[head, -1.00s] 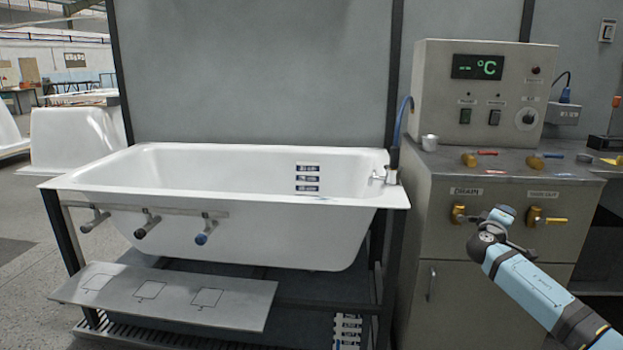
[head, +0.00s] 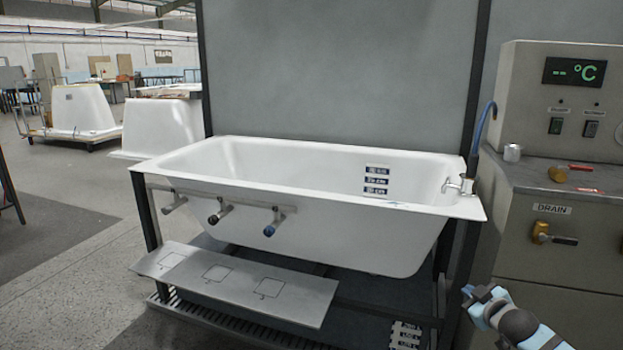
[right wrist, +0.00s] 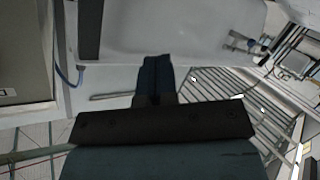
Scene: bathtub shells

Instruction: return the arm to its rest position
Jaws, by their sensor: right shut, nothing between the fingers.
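My right arm comes in at the lower right of the head view, with the right gripper (head: 478,295) in front of the gap between the tub stand and the control cabinet. In the right wrist view my right gripper (right wrist: 157,65) shows as dark fingers closed together with nothing between them. The fingers appear against the white tub (right wrist: 180,30), and I cannot tell how far apart they are. My left gripper is not in view.
The white bathtub (head: 300,215) rests on a dark frame, with a grey plate (head: 235,285) jutting out in front. The control cabinet (head: 545,200) with its drain valve (head: 545,234) stands at right. Other white shells (head: 85,112) stand at back left. The floor at left is open.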

